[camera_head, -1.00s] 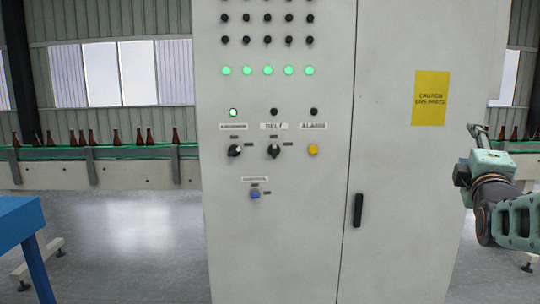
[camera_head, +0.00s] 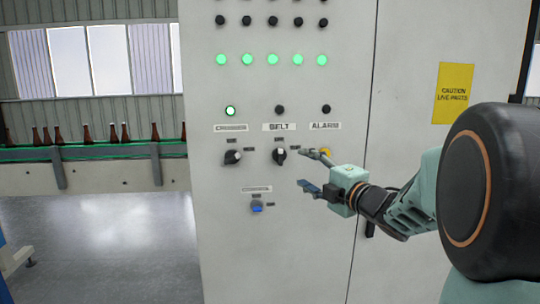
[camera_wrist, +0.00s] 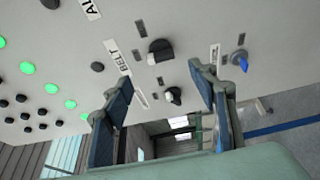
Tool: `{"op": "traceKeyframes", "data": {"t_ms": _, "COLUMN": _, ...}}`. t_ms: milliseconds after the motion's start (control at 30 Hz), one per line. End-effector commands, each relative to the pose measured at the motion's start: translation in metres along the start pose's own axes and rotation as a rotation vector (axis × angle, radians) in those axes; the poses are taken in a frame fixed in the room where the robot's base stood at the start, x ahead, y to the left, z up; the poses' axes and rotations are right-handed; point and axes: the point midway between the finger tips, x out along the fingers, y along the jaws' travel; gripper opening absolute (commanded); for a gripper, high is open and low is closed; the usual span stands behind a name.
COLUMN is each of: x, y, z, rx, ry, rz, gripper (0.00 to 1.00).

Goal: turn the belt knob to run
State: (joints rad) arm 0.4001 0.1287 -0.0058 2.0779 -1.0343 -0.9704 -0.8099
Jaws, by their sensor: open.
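The belt knob (camera_head: 279,156) is a black rotary knob with a white mark under the BELT label (camera_head: 279,127) on the grey cabinet. Its white mark looks roughly upright, pointing at the small plate above; the plates' words are too small to read. In the wrist view the belt knob (camera_wrist: 160,50) lies just beyond and between the fingertips. My gripper (camera_head: 312,170) is open and empty, to the right of the knob and apart from it. Its fingers (camera_wrist: 160,78) show blue pads in the wrist view. The upper finger partly covers the yellow alarm button (camera_head: 325,152).
A similar black knob (camera_head: 232,157) sits left of the belt knob, and a blue knob (camera_head: 257,207) below. The cabinet (camera_head: 310,250) has a door handle behind my arm. A conveyor with amber bottles (camera_head: 86,133) runs at the left.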

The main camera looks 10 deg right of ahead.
Motion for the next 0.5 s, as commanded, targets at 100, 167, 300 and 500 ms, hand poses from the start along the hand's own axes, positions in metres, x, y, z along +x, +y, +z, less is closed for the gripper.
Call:
{"op": "traceKeyframes", "data": {"t_ms": 100, "x": 0.006, "y": -0.002, "z": -0.003, "rx": 0.005, "ry": 0.013, "rz": -0.004, "gripper": 0.54}}
{"op": "traceKeyframes", "data": {"t_ms": 167, "x": 0.012, "y": -0.002, "z": -0.004, "rx": 0.006, "ry": 0.014, "rz": -0.005, "gripper": 0.54}}
{"op": "traceKeyframes", "data": {"t_ms": 300, "x": 0.036, "y": -0.001, "z": -0.004, "rx": 0.005, "ry": 0.014, "rz": -0.005, "gripper": 0.54}}
{"op": "traceKeyframes", "data": {"t_ms": 500, "x": 0.074, "y": -0.001, "z": -0.004, "rx": 0.005, "ry": 0.013, "rz": -0.004, "gripper": 0.54}}
